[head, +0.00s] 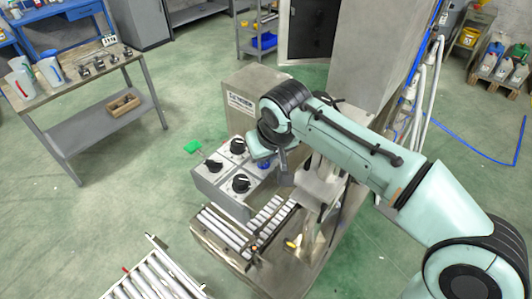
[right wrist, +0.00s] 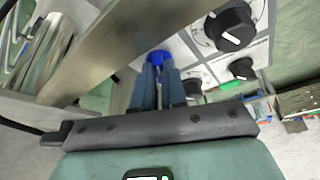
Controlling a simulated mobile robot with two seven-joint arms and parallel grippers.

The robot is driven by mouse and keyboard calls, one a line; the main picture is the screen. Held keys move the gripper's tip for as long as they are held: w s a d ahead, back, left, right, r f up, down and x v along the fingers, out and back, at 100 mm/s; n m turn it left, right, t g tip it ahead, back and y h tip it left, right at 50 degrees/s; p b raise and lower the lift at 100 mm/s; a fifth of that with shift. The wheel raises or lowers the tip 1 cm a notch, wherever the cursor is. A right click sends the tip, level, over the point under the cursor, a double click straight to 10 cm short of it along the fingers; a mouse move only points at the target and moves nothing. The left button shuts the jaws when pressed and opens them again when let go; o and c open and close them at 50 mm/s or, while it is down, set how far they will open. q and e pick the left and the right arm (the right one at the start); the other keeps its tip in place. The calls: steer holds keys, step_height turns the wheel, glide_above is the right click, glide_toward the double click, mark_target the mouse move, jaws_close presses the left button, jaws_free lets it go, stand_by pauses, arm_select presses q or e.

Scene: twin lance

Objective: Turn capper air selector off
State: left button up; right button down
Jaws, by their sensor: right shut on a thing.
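A grey control box (head: 225,202) carries several black rotary knobs with white pointer lines, one of them at its left (head: 214,166). In the head view my right wrist covers part of the panel. Which way the blue knob points cannot be seen. My left gripper is not in view.
A roller conveyor (head: 222,235) runs in front of the control box. A beige cabinet with a sign (head: 239,104) stands behind it, and a grey column (head: 360,45) rises to the right. A workbench (head: 75,75) stands back left.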

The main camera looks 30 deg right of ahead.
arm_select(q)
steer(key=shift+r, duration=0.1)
arm_select(e)
steer(key=shift+m, duration=0.4)
steer(key=c, duration=1.2)
jaws_free()
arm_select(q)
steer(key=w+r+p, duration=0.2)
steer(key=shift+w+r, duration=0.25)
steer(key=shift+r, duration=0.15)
arm_select(e)
steer(key=v, duration=1.3)
steer(key=shift+a+r, duration=0.2)
